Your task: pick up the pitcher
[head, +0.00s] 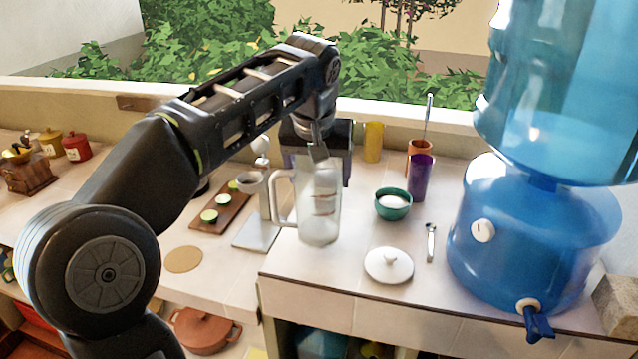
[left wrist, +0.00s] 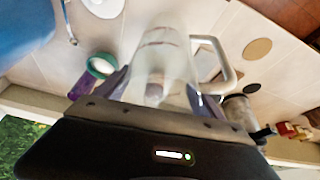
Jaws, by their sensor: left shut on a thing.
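The pitcher (head: 320,218) is clear glass with a handle on its left side in the head view. It stands upright, at or just above the white tiled counter; I cannot tell if its base touches. My left gripper (head: 322,160) reaches over it from behind and is shut on it. In the left wrist view the pitcher (left wrist: 165,60) lies between the two fingers (left wrist: 160,88), with its handle to the right. The far finger is partly hidden behind the glass in the head view. My right gripper is not in view.
A green bowl (head: 393,204), purple cup (head: 421,178), white lid (head: 389,265) and spoon (head: 431,243) stand right of the pitcher. A large blue water dispenser (head: 530,235) blocks the far right. A board with limes (head: 222,208) lies left. A yellow cup (head: 373,142) is behind.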

